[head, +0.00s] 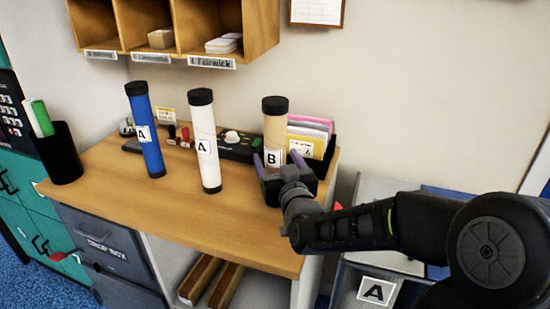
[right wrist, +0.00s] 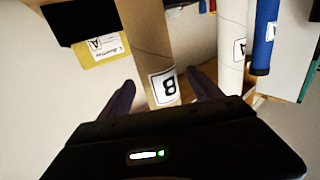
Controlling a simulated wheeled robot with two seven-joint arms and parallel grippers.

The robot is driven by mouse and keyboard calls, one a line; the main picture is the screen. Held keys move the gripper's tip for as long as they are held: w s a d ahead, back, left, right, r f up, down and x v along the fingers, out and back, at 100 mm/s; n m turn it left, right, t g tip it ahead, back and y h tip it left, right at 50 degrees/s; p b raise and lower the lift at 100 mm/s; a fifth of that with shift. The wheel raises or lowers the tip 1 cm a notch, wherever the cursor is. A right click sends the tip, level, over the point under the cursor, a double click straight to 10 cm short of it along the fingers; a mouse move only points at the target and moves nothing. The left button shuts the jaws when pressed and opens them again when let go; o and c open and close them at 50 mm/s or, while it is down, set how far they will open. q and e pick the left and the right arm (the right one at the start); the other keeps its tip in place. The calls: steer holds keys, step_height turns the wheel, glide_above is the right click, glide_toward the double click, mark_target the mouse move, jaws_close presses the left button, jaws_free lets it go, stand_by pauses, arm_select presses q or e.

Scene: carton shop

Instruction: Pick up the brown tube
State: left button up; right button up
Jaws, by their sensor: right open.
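The brown tube (head: 274,125) stands upright on the wooden desk in the head view, with a black cap and a white label B. It also shows in the right wrist view (right wrist: 145,40), running between the fingers. My right gripper (head: 279,157) is open at the tube's lower part, with one purple finger on each side. In the right wrist view the fingers (right wrist: 162,92) stand apart, with gaps beside the tube. The tube's base is hidden behind the gripper in the head view. My left gripper is not in view.
A white tube (head: 205,140) and a blue tube (head: 145,125), both labelled A, stand left of the brown tube. A file holder with coloured folders (head: 310,135) stands close behind right. A dark device (head: 237,146) sits behind. The desk front (head: 170,208) is clear.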

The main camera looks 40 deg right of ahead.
steer(key=shift+w+d, duration=0.25)
steer(key=shift+w, duration=0.25)
steer(key=p+x, duration=0.1)
steer(key=x, duration=0.3)
stand_by(0.4)
jaws_close()
step_height(320, 180, up, 10)
steer(key=shift+r+p, duration=0.1)
steer(key=shift+p, duration=0.2)
stand_by(0.9)
stand_by(0.4)
